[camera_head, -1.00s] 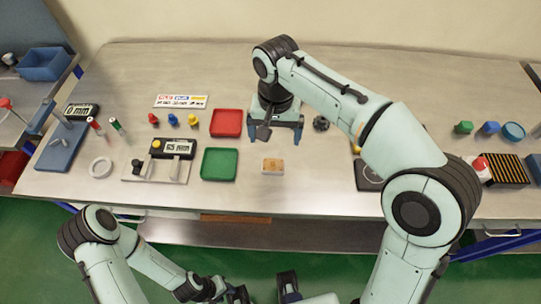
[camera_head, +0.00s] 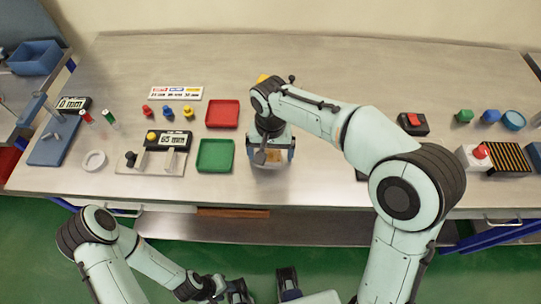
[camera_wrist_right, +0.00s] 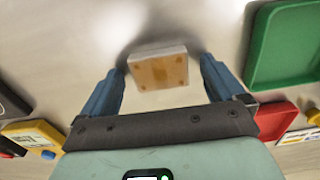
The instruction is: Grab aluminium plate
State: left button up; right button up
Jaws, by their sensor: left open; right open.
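A small square plate (camera_wrist_right: 158,70), tan on its face with a dark spot near each corner and a pale edge, lies on the metal table in the right wrist view. My right gripper (camera_wrist_right: 163,88) is open, with one blue finger on each side of the plate and gaps between. In the head view, this gripper (camera_head: 273,158) points down over the plate and hides most of it. I cannot tell the exact height of the fingertips. My left gripper (camera_head: 262,291) is open and empty, low in front of the table.
A green tray (camera_head: 215,156) stands just left of the right gripper, and a red tray (camera_head: 222,114) behind it. A gauge reading 65 mm (camera_head: 168,140) stands further left. The table right of my right arm holds a red-buttoned box (camera_head: 412,123).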

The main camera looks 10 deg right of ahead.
jog(key=c, duration=1.2)
jog(key=shift+r, duration=0.1)
